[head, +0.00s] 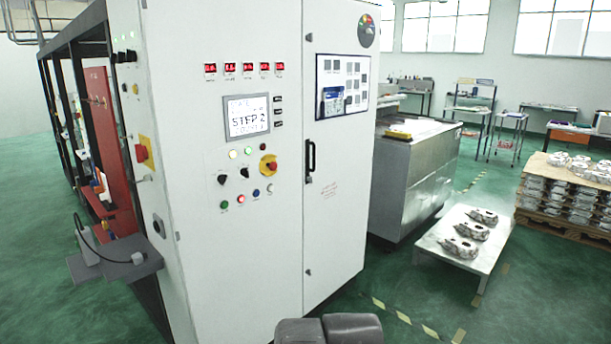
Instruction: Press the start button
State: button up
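A white control cabinet (235,265) fills the middle of the head view. Its panel has a lower row of small round buttons: a green button (224,205) at the left end, then others, including a blue one (255,192). The labels are too small to read, so I cannot confirm which is the start button; the green one is a likely match. Above the row are black selector knobs (244,173) and a red emergency stop on yellow (268,166). A screen (247,117) reads "STEP 2". Dark grey parts of my arm show at the bottom edge; my gripper is not in view.
A low table (455,256) with castings stands at right, near a loaded pallet (560,225). Green floor is open at far left and between table and pallet.

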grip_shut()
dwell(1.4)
